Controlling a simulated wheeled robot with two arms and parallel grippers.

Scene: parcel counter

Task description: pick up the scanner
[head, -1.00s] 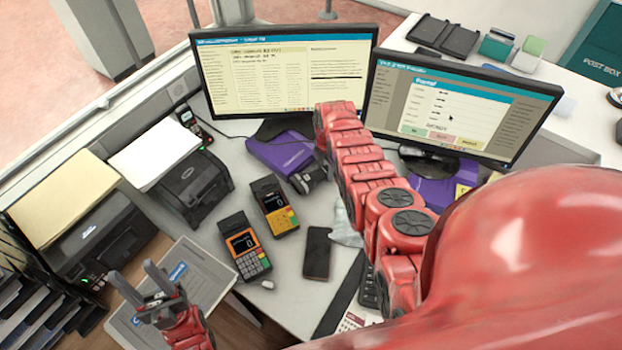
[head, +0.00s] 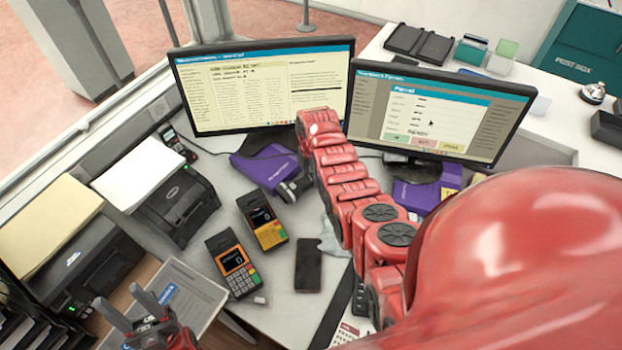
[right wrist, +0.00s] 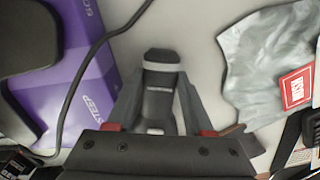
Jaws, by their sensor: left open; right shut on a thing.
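The scanner (right wrist: 158,103), dark grey with a light band near its head, is between the fingers of my right gripper (right wrist: 157,88) in the right wrist view. The gripper is shut on it. In the head view a dark part of the scanner (head: 290,189) shows beside a purple box, left of my right arm. My right gripper itself is mostly hidden behind that arm there.
The purple box (head: 264,166) lies close left of the scanner. Two card terminals (head: 232,266) (head: 262,219) and a phone (head: 308,264) lie on the counter nearer me. A grey bag (right wrist: 262,62) lies to the right in the wrist view. A dark cable (right wrist: 77,75) runs nearby. Two monitors (head: 262,90) (head: 436,112) stand behind.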

